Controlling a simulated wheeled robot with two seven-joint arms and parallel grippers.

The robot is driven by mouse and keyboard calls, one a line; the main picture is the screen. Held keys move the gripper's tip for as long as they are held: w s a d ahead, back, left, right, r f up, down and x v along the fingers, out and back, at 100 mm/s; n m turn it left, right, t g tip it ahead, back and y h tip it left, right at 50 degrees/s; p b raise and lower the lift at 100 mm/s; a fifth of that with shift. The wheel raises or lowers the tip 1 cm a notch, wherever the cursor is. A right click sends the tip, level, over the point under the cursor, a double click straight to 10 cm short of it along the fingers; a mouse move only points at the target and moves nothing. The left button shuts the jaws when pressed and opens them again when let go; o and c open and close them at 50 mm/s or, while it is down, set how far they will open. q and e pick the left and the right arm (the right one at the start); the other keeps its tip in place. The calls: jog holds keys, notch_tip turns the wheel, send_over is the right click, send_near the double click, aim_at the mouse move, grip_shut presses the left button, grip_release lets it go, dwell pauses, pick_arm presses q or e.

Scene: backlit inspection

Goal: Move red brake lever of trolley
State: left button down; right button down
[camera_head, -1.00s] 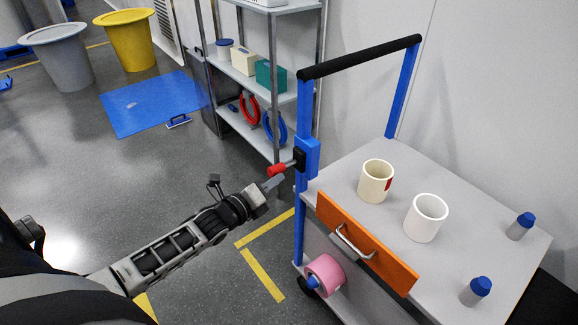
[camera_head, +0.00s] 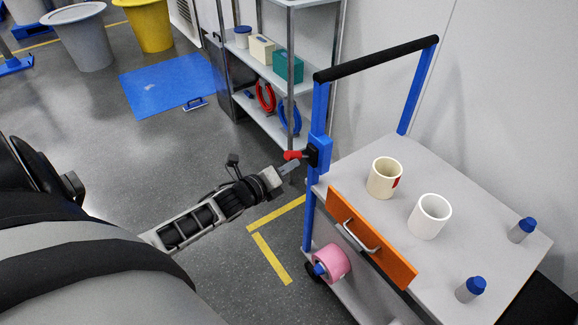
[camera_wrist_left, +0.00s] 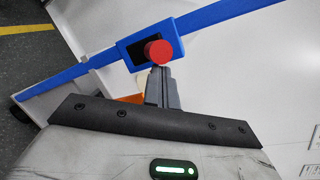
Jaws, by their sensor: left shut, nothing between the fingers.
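The trolley has a blue frame with a black push bar (camera_head: 376,58). On its near left post is a blue bracket (camera_head: 320,152) with a black pivot, from which the red brake lever (camera_head: 293,155) sticks out to the left, about level. My left gripper (camera_head: 289,166) is shut and empty, with its tips just under the red lever. In the left wrist view the lever's round red end (camera_wrist_left: 158,52) shows right beyond the closed fingers (camera_wrist_left: 162,88); I cannot tell whether they touch. My right gripper is out of view.
The trolley top carries a cream mug (camera_head: 384,178), a white mug (camera_head: 429,216) and two blue-capped bottles. An orange drawer front (camera_head: 372,238) and a pink roll (camera_head: 331,262) sit on its near side. A grey shelf (camera_head: 262,118) stands behind.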

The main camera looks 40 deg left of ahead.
pick_arm(q)
jog(key=s+d+r, duration=0.1)
jog(key=s+d, duration=0.1)
jog(key=s, duration=0.9)
jog(key=shift+s+r, duration=0.2)
jog(key=shift+r, duration=0.2)
jog(key=s+d+f+n+g, duration=0.3)
jog(key=d+n, duration=0.5)
jog(key=n, duration=0.4)
jog(key=s+d+f+n+g+h, duration=0.1)
jog(key=s+d+f+n+g, duration=0.2)
jog(key=d+n, duration=0.6)
jog(key=s+n, duration=0.2)
jog(key=n, duration=0.1)
jog(key=shift+s+d+f, duration=0.15)
jog(key=shift+d, duration=0.15)
